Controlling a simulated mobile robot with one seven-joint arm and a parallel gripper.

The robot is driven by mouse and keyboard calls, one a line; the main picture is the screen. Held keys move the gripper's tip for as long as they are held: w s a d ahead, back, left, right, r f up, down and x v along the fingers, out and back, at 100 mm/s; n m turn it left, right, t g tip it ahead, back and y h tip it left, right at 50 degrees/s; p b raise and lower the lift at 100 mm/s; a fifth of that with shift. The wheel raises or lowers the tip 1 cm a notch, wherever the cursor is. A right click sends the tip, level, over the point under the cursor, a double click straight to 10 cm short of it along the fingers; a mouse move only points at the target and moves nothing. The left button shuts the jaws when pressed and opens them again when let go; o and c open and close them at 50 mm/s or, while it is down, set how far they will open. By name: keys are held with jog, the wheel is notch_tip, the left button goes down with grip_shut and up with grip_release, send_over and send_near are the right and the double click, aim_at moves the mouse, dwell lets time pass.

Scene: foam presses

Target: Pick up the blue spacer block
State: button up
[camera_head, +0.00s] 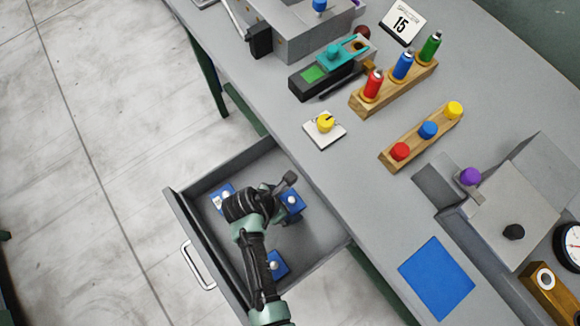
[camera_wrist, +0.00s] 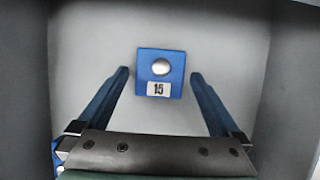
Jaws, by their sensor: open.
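A blue spacer block (camera_wrist: 174,78) with a silver knob and a "15" label lies on the drawer floor in the wrist view. It sits between and beyond the tips of my open gripper (camera_wrist: 159,75), with gaps on both sides. The head view shows several blue blocks in the drawer: one at the left (camera_head: 222,194), one at the right (camera_head: 293,202) and one towards the front (camera_head: 277,263). My gripper (camera_head: 268,200) is over the drawer there, its fingers hard to make out. I cannot tell surely which of these is the "15" block.
The open drawer (camera_head: 182,222) has grey walls close around my gripper. Part of another blue block (camera_wrist: 56,152) shows at the wrist view's lower left. On the bench are a "15" card (camera_head: 402,24), wooden racks (camera_head: 392,92), a blue mat (camera_head: 436,278) and grey presses (camera_head: 525,205).

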jog(key=shift+w+d+f, duration=0.1)
jog(key=shift+d+f, duration=0.05)
jog(key=shift+f, duration=0.25)
jog(key=shift+c, duration=0.2)
